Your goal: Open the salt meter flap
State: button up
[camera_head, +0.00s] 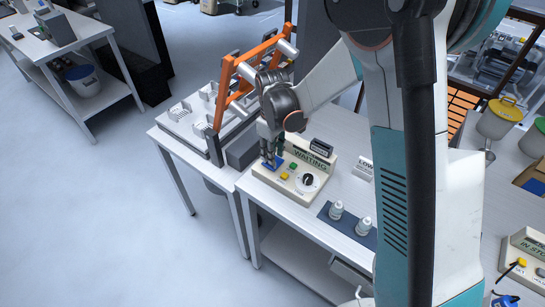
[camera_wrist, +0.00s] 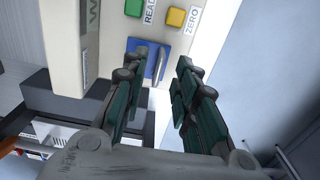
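I see no contact, but the left finger covers part of the flap. In the head view my gripper (camera_head: 269,158) points down over the blue flap (camera_head: 277,162) and partly hides it.
The green READ button (camera_wrist: 133,7) and yellow ZERO button (camera_wrist: 176,17) sit close to the flap. A dark box (camera_head: 242,153) and an orange frame (camera_head: 226,85) stand left of the meter.

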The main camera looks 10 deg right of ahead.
aim_at(279, 160)
jog(key=shift+f, duration=1)
grip_shut()
jog(key=shift+w+d+r+g+y+b, duration=0.45)
jog(key=shift+w+d+g+y+b, duration=0.15)
jog(key=shift+g+y+b, duration=0.35)
jog(key=shift+w+d+r+g+y+b, duration=0.4)
jog(key=shift+w+d+g+y+b, duration=0.25)
jog(key=shift+g+y, duration=0.5)
